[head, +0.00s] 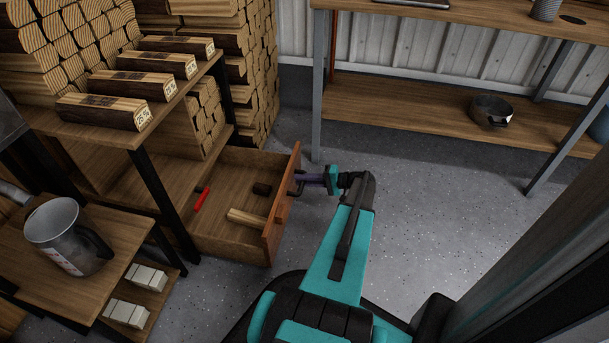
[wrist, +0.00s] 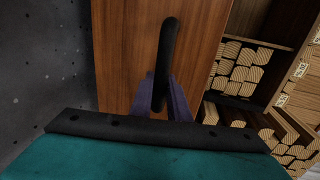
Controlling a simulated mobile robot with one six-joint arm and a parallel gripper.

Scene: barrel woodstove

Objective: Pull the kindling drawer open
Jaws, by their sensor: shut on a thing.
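The kindling drawer (head: 225,240) stands pulled out from the wooden rack in the head view, its inside showing. In it lie a red stick-like thing (head: 201,199), a pale wood piece (head: 247,218) and a small dark block (head: 262,189). My gripper (head: 300,182) is at the drawer front (head: 284,212), shut on the dark handle. In the wrist view the black bar handle (wrist: 167,62) runs between the purple fingers (wrist: 165,98), against the brown drawer front (wrist: 125,55). The fingertips are partly hidden by the handle.
The rack's top shelf (head: 180,90) holds several labelled logs. A low table (head: 100,285) with a metal jug (head: 55,235) stands at the left. A workbench (head: 400,95) with a pot (head: 490,111) on its lower shelf is at the back right. The grey floor (head: 430,210) right of the drawer is clear.

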